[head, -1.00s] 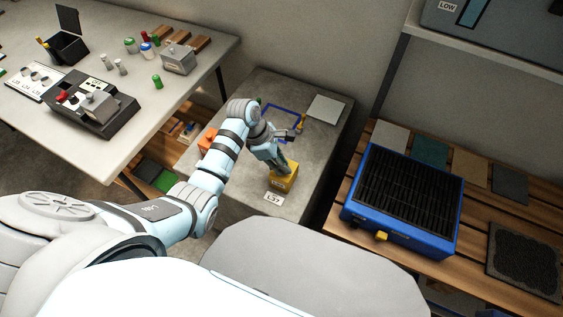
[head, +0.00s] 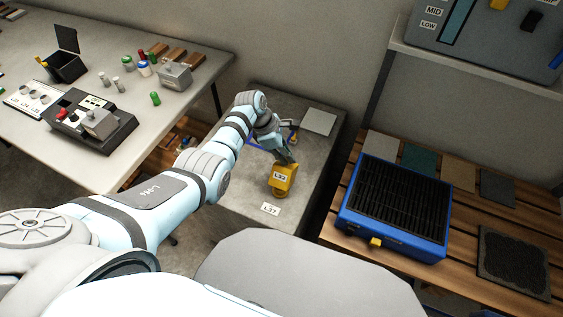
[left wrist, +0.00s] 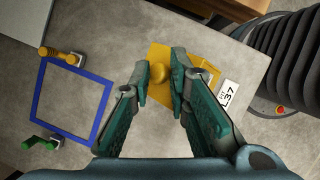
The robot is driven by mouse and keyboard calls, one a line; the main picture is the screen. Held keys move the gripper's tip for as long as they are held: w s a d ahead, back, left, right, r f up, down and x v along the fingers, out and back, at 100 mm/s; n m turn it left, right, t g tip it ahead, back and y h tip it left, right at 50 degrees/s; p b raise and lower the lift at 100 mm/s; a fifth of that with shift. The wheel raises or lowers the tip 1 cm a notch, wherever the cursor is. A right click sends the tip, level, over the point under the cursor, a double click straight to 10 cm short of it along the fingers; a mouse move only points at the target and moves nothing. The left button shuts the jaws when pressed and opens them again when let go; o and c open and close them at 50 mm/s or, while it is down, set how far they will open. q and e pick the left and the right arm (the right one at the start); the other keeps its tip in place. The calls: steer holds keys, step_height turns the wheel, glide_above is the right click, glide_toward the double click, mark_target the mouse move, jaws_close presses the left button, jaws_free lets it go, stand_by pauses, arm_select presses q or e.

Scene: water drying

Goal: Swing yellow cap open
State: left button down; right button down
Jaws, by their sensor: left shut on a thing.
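The yellow cap (head: 291,178), a boxy piece with a white label on its face, is on the grey table in the middle of the head view. It looks tilted up, with a rounded yellow part (head: 278,191) below it. The left wrist view shows a yellow plate (left wrist: 202,62) with a round knob (left wrist: 179,76) between my fingers. My left gripper (head: 290,161) comes down on the cap from above and is shut on its knob. The fingers hide part of the cap. My right gripper is in neither view.
A white L37 label (head: 271,209) lies in front of the cap. A blue square frame (left wrist: 38,98) and a grey plate (head: 319,122) lie further back on the table. A blue grill-topped box (head: 348,217) stands on the slatted bench at right.

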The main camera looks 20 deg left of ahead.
arm_select(q)
steer(key=shift+d+f, duration=0.1)
steer(key=shift+f, duration=0.6)
steer(key=shift+s, duration=0.1)
steer(key=c, duration=1.5)
jaws_free()
steer(key=shift+w+f, duration=0.2)
steer(key=shift+w, duration=0.3)
steer(key=shift+a, duration=0.2)
steer(key=shift+r, duration=0.15)
steer(key=shift+a+r, duration=0.1)
steer(key=shift+r, duration=0.15)
steer(key=v, duration=1.1)
steer(key=shift+w+a+r, duration=0.15)
steer(key=shift+r, duration=0.1)
